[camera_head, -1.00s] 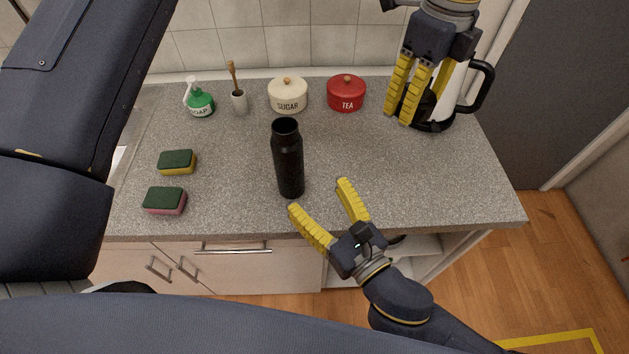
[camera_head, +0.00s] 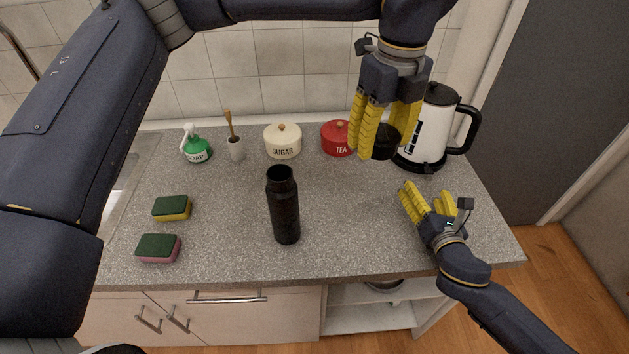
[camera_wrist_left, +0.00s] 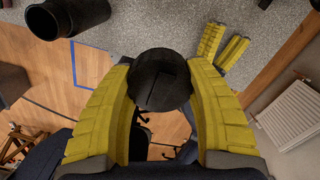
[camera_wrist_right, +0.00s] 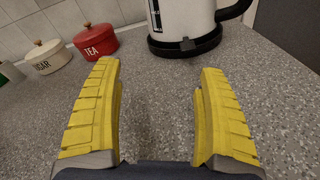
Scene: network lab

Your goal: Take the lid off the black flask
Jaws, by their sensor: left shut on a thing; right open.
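The black flask (camera_head: 285,212) stands upright on the counter with its mouth open at the top. It also shows at the upper left of the left wrist view (camera_wrist_left: 68,14). The lid is well apart from the flask. My right gripper (camera_head: 427,190) is open and empty, low over the right of the counter, with clear space between its fingers (camera_wrist_right: 160,90).
A white kettle (camera_head: 427,135) stands at the back right, close to my left gripper. The red tea pot (camera_head: 335,138), cream sugar pot (camera_head: 282,142), brush cup (camera_head: 236,150) and green soap bottle (camera_head: 197,149) line the back. Two sponges (camera_head: 158,248) (camera_head: 172,208) lie left. Counter between flask and right gripper is clear.

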